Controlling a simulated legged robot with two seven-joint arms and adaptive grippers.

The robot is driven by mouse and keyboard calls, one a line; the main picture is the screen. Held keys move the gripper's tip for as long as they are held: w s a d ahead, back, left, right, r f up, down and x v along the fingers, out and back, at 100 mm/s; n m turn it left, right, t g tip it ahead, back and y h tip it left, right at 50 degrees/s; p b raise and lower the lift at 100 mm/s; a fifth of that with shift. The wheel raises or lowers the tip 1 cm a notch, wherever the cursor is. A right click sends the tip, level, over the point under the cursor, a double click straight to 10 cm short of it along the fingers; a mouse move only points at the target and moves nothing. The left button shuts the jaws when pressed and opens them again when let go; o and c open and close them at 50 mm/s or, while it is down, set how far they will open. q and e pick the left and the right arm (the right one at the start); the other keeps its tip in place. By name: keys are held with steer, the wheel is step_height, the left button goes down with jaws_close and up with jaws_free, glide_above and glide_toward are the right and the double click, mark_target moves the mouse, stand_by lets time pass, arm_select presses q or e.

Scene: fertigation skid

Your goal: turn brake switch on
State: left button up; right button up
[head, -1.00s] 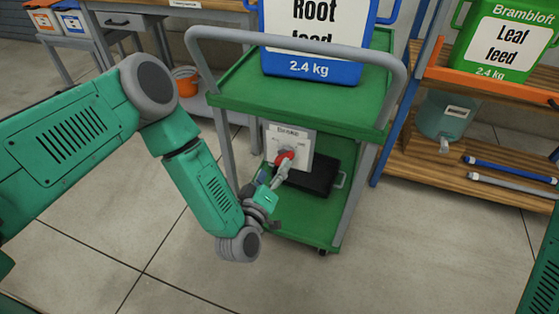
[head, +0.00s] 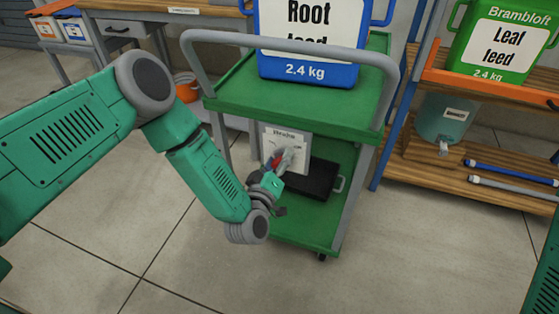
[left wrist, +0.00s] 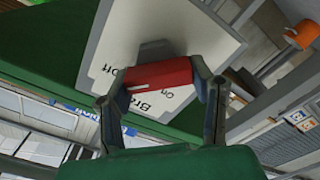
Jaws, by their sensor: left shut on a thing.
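The brake switch has a red handle (left wrist: 158,74) on a pale plate (head: 298,150) at the cart's lower level. In the left wrist view the plate (left wrist: 205,35) carries the printed words "Brake", "On" and "Off", upside down or tilted. A short white line marks the handle; I cannot tell which word it points at. In the left wrist view my left gripper (left wrist: 160,88) has a finger at each end of the handle. My right gripper is not visible.
The green cart (head: 225,101) has a grey push rail (head: 290,40) above and carries a blue root feed container (head: 308,72). A black box (head: 312,180) lies beside the plate. A shelf (head: 430,177) stands right. The floor in front is clear.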

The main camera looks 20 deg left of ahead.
arm_select(q)
steer(key=shift+s+f+n, duration=0.15)
steer(key=shift+f+n, duration=0.15)
steer(key=shift+f, duration=0.1)
steer(key=n, duration=0.2)
steer(key=shift+d+f+n+b, duration=0.1)
steer(key=shift+n+b, duration=0.3)
steer(key=n+b, duration=0.1)
steer(key=n, duration=0.4)
steer(key=shift+s+f+n+b, duration=0.1)
steer(key=shift+f+n+b, duration=0.1)
steer(key=shift+n+b, duration=0.15)
steer(key=n+b, duration=0.2)
steer(key=n, duration=0.2)
steer(key=shift+f, duration=0.15)
steer(key=shift+n+h+b, duration=0.3)
steer(key=shift+n+b, duration=1.05)
steer(key=shift+n, duration=1)
steer(key=shift+d, duration=0.1)
steer(key=o, duration=1.2)
steer(key=shift+r, duration=0.2)
